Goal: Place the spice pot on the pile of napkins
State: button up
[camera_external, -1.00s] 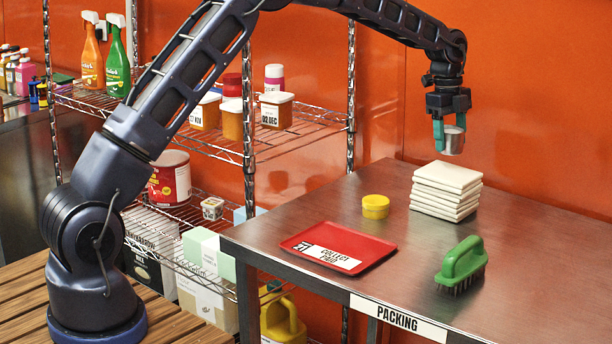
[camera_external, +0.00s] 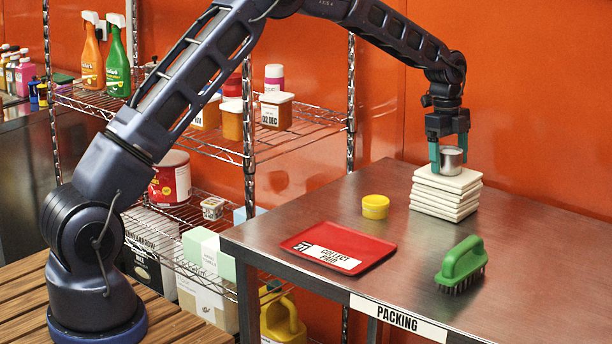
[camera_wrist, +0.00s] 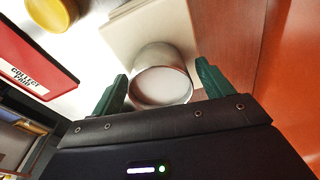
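The spice pot (camera_external: 451,161) is a small silver metal cup. It stands upright on top of the pile of napkins (camera_external: 445,197), a stack of square cream cloths on the steel table. My gripper (camera_external: 449,153) is directly above the pile, with its green fingers on either side of the pot. In the wrist view the pot (camera_wrist: 162,76) sits between the two fingertips (camera_wrist: 160,90), with a gap on each side, so the gripper is open. The napkins (camera_wrist: 125,28) show beneath the pot there.
A yellow-lidded tub (camera_external: 375,207) stands left of the pile. A red tray (camera_external: 339,249) with a label lies near the table's left edge. A green brush (camera_external: 462,264) lies in front of the pile. An orange wall (camera_external: 540,130) rises behind the table (camera_external: 420,285).

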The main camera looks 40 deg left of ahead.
aim_at(445, 148)
jog(key=shift+r, duration=0.15)
notch_tip(445, 148, up, 11)
jog(key=a, duration=0.1)
jog(key=s+a+r+n+t, duration=0.1)
jog(key=s+a+r+n, duration=0.55)
jog(key=s+r, duration=0.65)
jog(key=s+a+r+n+t+y, duration=0.1)
jog(key=s+a+r+n, duration=0.2)
jog(key=s, duration=0.5)
jog(key=s+a+r+n+t, duration=0.1)
jog(key=s+a+r, duration=0.2)
jog(key=s+a, duration=0.35)
jog(key=s+a+f+n, duration=0.2)
jog(key=s+n, duration=0.1)
jog(key=s, duration=0.7)
jog(key=s+a+f+n+t, duration=0.1)
jog(key=s+a+f+n, duration=0.1)
jog(key=s, duration=0.8)
jog(key=s+a+f+n, duration=0.2)
jog(key=s+f+n, duration=0.2)
jog(key=s, duration=0.7)
jog(key=shift+f+t, duration=0.15)
jog(key=shift+t, duration=0.25)
jog(key=shift+n, duration=0.25)
